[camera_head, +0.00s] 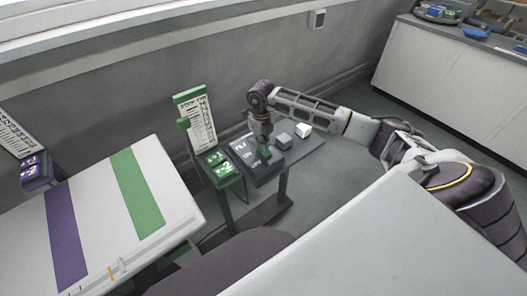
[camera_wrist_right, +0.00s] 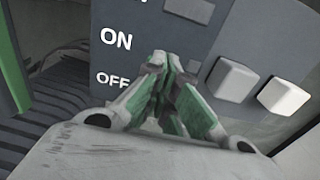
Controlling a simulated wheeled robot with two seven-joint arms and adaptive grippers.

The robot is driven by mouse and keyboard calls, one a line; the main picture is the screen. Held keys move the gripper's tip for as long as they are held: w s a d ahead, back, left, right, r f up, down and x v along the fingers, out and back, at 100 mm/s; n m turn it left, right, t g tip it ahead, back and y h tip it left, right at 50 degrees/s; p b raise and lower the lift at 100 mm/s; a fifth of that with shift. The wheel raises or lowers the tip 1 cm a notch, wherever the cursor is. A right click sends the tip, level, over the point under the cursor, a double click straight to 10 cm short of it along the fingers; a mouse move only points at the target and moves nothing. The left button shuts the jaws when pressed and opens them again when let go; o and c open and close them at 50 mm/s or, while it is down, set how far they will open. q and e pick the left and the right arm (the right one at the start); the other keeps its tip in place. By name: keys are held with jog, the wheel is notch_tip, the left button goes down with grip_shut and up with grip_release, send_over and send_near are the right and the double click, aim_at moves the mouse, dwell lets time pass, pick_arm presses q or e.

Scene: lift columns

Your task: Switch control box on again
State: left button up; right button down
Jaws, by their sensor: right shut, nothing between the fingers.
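The control box (camera_head: 243,148) is a dark grey panel on a stand by the wall. In the right wrist view its dark face (camera_wrist_right: 135,18) carries the white words ON and OFF. My right gripper (camera_head: 264,152) is over the box. In the wrist view its green-padded fingers (camera_wrist_right: 172,65) are shut and empty, in front of the panel right of OFF. I cannot tell whether they touch it. My left gripper is out of view.
A grey block (camera_head: 284,141) and a white block (camera_head: 303,131) sit right of the gripper. A green sign (camera_head: 195,118) and green label plate (camera_head: 220,165) stand left. A white table (camera_head: 85,205) with purple and green stripes is at left.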

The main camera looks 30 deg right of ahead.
jog(key=shift+s+f, duration=0.1)
jog(key=shift+f, duration=0.25)
dwell(0.4)
jog(key=shift+r, duration=0.1)
jog(key=shift+r+p, duration=1.95)
jog(key=shift+r, duration=1.5)
